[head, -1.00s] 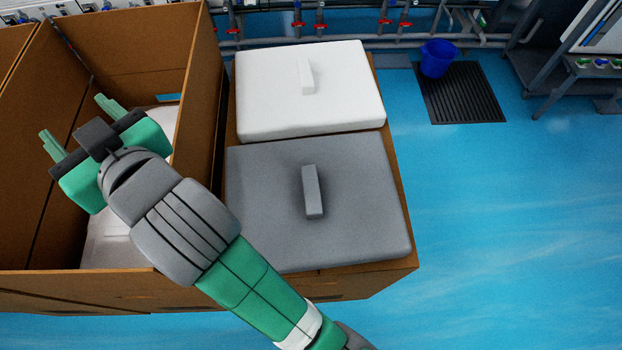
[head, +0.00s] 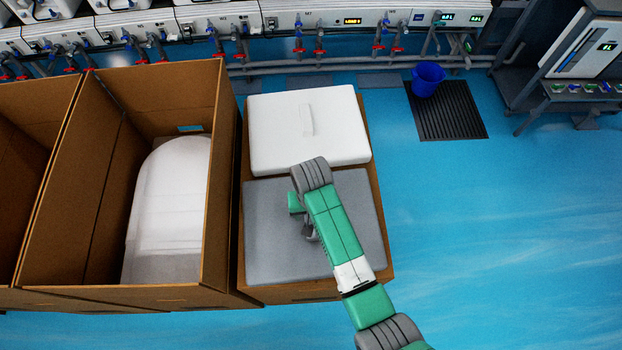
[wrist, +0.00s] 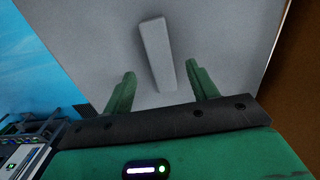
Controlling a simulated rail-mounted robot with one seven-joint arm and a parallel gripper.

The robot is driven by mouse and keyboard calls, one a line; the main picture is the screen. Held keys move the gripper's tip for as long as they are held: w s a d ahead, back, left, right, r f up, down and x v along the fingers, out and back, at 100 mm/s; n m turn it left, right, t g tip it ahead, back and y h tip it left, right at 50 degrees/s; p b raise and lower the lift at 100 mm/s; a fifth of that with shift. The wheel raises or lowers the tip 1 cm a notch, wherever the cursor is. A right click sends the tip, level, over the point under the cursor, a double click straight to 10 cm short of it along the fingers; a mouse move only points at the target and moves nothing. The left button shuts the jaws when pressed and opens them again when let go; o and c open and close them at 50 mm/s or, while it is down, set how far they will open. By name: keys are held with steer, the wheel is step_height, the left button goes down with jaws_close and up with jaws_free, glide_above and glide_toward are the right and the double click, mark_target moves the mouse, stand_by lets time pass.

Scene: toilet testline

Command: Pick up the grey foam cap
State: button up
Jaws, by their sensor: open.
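The grey foam cap (head: 268,246) is a flat slab lying on a cardboard box, in front of a white foam cap (head: 345,130). In the wrist view the grey cap (wrist: 215,35) fills most of the picture, with its raised bar handle (wrist: 155,52) in the middle. My gripper (wrist: 160,88) is open, its two green fingers on either side of the near end of the handle, with gaps to both. In the head view my arm hides the handle and most of my gripper (head: 297,208). I cannot tell the fingers' height above the cap.
An open cardboard box (head: 222,170) at left holds a white, rounded toilet part (head: 165,215). Another open box stands farther left. A blue bucket (head: 428,78) sits by a black floor mat (head: 450,115). Blue floor at right is clear. A pipe-lined test bench runs along the back.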

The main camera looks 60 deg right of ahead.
steer(key=f, duration=0.2)
steer(key=f+b, duration=0.1)
steer(key=f, duration=0.2)
steer(key=shift+w+d, duration=0.15)
steer(key=shift+d, duration=0.05)
jaws_close()
